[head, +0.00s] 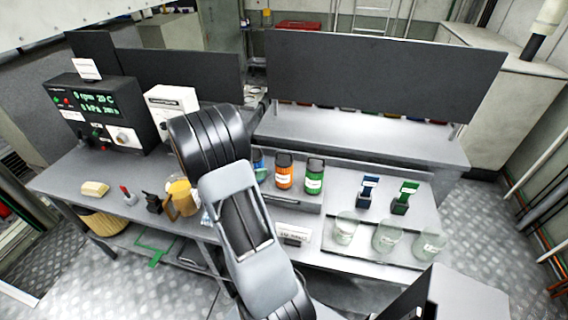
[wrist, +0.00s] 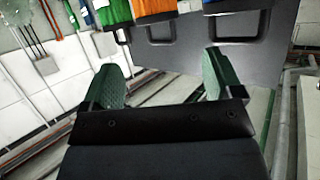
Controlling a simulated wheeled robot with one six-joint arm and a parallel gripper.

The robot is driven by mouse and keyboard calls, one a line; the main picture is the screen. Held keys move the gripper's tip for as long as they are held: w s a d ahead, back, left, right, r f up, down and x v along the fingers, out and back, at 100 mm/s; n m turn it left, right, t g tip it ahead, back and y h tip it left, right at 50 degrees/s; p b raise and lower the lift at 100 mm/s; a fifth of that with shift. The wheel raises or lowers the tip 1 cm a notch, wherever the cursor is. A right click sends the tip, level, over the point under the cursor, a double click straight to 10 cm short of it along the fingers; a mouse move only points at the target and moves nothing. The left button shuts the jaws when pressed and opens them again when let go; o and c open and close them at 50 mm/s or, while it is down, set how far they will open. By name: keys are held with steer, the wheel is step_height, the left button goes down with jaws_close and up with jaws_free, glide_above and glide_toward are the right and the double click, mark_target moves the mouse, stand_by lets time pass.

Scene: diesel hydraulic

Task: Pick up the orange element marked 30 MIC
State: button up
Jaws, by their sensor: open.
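The orange element (head: 284,174) is a dark-capped cylinder with a white label, upright on the rack on the bench; its marking is too small to read. A blue element (head: 259,168), partly hidden by my arm, stands to its left and a green element (head: 314,181) to its right. In the wrist view my gripper (wrist: 160,68) is open and empty between its green-padded fingers. My gripper is hidden behind my arm in the head view.
A control box (head: 100,115) with a display stands at the left of the bench. Glass beakers (head: 387,238) and blue and green holders (head: 402,200) stand right of the elements. A dark panel (head: 385,75) rises behind.

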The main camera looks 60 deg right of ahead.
mark_target(280, 162)
steer(key=x, duration=0.7)
steer(key=shift+s+d+p, duration=0.3)
steer(key=shift+s+p, duration=0.1)
steer(key=shift+s, duration=0.05)
steer(key=shift+p+x, duration=0.8)
steer(key=shift+x, duration=2.1)
steer(key=shift+w, duration=0.1)
steer(key=c, duration=1)
steer(key=shift+r, duration=0.1)
